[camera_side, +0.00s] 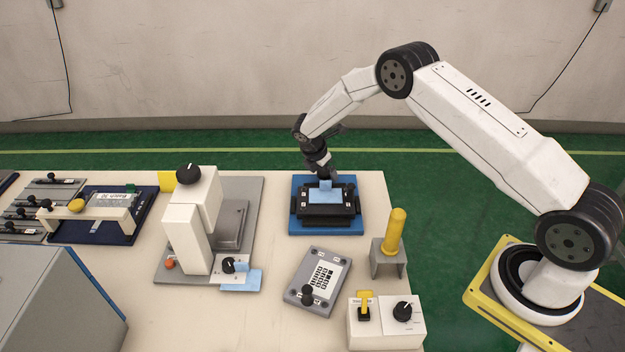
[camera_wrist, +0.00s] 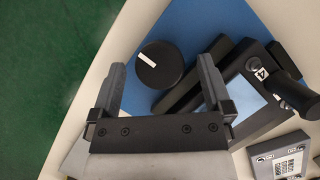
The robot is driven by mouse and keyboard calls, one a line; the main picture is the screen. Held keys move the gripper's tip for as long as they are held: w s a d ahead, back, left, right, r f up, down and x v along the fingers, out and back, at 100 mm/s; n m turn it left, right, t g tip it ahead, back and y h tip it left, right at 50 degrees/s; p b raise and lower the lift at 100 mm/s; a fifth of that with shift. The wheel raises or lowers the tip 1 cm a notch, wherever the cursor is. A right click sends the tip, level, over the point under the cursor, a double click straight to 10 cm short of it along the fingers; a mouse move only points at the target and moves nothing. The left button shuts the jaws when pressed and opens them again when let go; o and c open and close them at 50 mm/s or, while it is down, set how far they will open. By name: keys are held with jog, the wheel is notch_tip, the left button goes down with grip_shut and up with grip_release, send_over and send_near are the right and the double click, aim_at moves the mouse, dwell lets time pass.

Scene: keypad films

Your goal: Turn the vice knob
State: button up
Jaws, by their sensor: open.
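The vice has a blue base (camera_side: 297,222) and black jaws (camera_side: 326,216), near the back right of the table. In the wrist view its knob (camera_wrist: 160,66) is a round black cylinder with a white mark on top, beside the vice body (camera_wrist: 192,92). I cannot make out the knob in the side view, where my gripper is in the way. My gripper (camera_side: 319,168) is at the back edge of the vice, pointing down. In the wrist view my gripper (camera_wrist: 162,68) is open, its two fingers on either side of the knob. I cannot tell whether they touch it.
A light-blue film (camera_side: 325,197) lies on the vice. A grey keypad (camera_side: 306,290) with a black knob is in front. A yellow cylinder (camera_side: 396,228) on a grey stand and a white switch box (camera_side: 385,333) stand at right. A white press (camera_side: 187,235) stands at left.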

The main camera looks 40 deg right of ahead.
jog(key=shift+c, duration=0.2)
jog(key=c, duration=1.2)
jog(key=shift+m, duration=0.4)
jog(key=m+g, duration=0.2)
jog(key=m, duration=0.2)
jog(key=shift+w+m, duration=0.15)
jog(key=shift+m, duration=0.15)
jog(key=m+y, duration=0.1)
jog(key=m, duration=0.1)
jog(key=m+g, duration=0.1)
jog(key=m, duration=0.2)
jog(key=shift+w+d+g+y, duration=0.1)
jog(key=shift+d+g+y, duration=0.05)
jog(key=shift+g+y, duration=0.2)
jog(key=m+y, duration=0.1)
jog(key=m, duration=0.2)
jog(key=m+y, duration=0.1)
jog(key=m, duration=0.1)
jog(key=shift+d+m+g, duration=0.1)
jog(key=shift+m+g, duration=0.25)
jog(key=shift+m, duration=0.05)
jog(key=m+y, duration=0.1)
jog(key=m, duration=0.1)
jog(key=m+y, duration=0.1)
jog(key=m, duration=0.2)
jog(key=shift+d, duration=0.15)
jog(key=shift+w, duration=0.1)
